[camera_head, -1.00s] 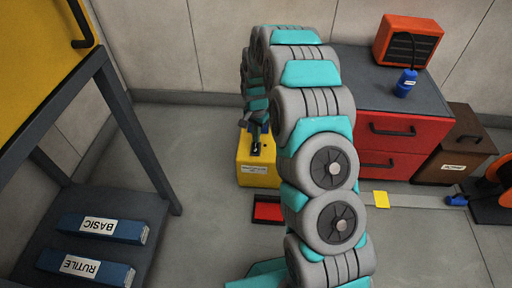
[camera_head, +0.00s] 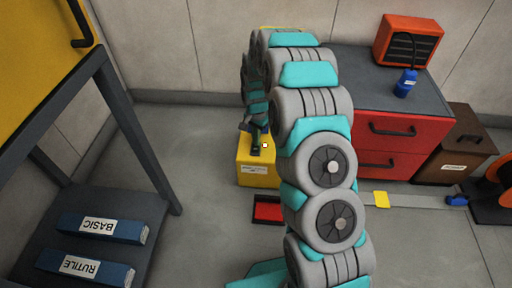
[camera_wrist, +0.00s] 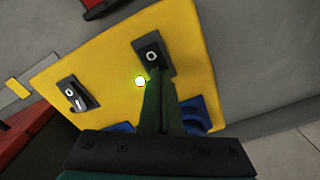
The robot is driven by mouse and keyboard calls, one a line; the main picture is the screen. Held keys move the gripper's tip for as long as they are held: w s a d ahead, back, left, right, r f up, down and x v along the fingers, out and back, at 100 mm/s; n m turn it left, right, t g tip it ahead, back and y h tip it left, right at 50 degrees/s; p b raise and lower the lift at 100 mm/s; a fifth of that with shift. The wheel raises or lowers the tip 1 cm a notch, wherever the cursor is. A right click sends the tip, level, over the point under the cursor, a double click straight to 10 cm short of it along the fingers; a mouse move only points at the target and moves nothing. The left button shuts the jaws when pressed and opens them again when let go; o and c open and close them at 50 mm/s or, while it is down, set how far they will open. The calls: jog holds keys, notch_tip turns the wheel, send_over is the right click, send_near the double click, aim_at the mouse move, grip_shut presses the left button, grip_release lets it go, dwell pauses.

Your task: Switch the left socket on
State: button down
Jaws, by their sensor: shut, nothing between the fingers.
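A yellow socket box (camera_head: 258,175) stands on the floor below my arm. A small white lamp (camera_wrist: 140,82) glows beside the fingers. The other switch (camera_wrist: 72,95) is clear of the gripper. Two blue sockets (camera_wrist: 196,112) are partly hidden behind the fingers.
A red tray (camera_head: 268,211) lies on the floor in front of the box. A red drawer cabinet (camera_head: 405,130) stands to the right. A dark table frame (camera_head: 130,130) with blue labelled boxes (camera_head: 102,228) is on the left. Grey floor is open between them.

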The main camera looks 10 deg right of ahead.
jog(key=shift+r+p, duration=0.85)
jog(key=shift+r, duration=2.65)
jog(key=s+r+n+p, duration=0.4)
jog(key=s+r+n, duration=0.1)
jog(key=s+r, duration=1.4)
jog(key=s+r+n+g+p, duration=0.1)
jog(key=s+r, duration=0.3)
jog(key=s, duration=0.8)
jog(key=s+r+n+p, duration=0.2)
jog(key=s+r+n, duration=0.1)
jog(key=s, duration=0.9)
jog(key=shift+s+r+n+g, duration=0.3)
jog(key=shift+r+g, duration=0.1)
jog(key=shift+r, duration=0.3)
